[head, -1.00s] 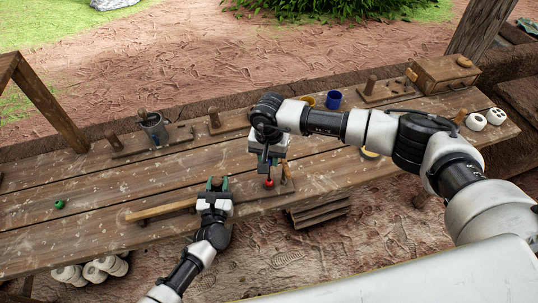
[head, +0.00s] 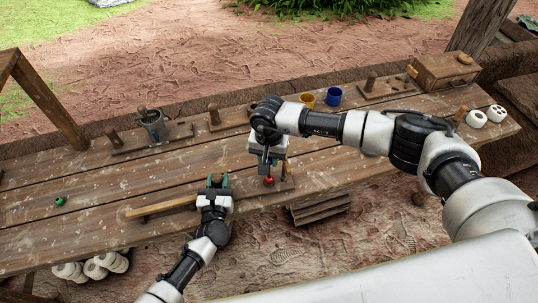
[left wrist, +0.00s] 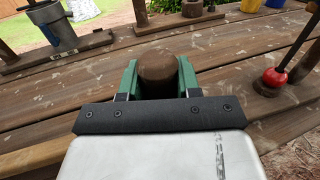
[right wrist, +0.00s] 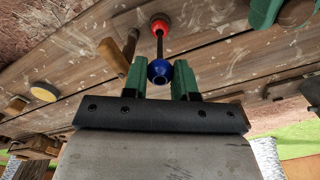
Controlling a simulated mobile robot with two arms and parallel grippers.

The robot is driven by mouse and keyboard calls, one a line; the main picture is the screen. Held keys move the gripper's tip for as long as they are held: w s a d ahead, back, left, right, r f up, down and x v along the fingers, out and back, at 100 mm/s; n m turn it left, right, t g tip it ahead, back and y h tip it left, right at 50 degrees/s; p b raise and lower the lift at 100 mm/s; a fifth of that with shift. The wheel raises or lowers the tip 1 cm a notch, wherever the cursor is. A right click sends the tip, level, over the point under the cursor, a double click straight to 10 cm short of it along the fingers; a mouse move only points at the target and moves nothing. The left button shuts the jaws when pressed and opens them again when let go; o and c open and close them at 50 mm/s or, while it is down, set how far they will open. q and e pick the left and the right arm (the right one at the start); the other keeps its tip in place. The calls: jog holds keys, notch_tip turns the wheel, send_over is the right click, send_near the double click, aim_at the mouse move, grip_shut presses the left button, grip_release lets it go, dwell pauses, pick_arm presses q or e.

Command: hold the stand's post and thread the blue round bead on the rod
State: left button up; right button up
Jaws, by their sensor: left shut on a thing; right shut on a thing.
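My left gripper (head: 217,184) is shut on the brown round-topped post (left wrist: 158,66), which stands between its green fingers. My right gripper (right wrist: 160,85) is shut on the blue bead (right wrist: 159,71). A dark thin rod (right wrist: 160,46) runs in line between the blue bead and a red bead (right wrist: 160,26) low on the rod. I cannot tell whether the rod has entered the blue bead's hole. In the left wrist view the rod (left wrist: 295,45) leans up out of the frame, with the red bead (left wrist: 275,77) at its foot. The right gripper (head: 264,166) is above the red bead in the head view.
A green bead (head: 59,204) lies on the table's left. A wooden peg (right wrist: 126,50) is close beside the rod.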

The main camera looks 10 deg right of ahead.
jog(key=shift+f, duration=0.3)
jog(key=o, duration=1)
jog(key=shift+r, duration=0.15)
jog(key=shift+r, duration=2.85)
pick_arm(q)
jog(key=o, duration=1.1)
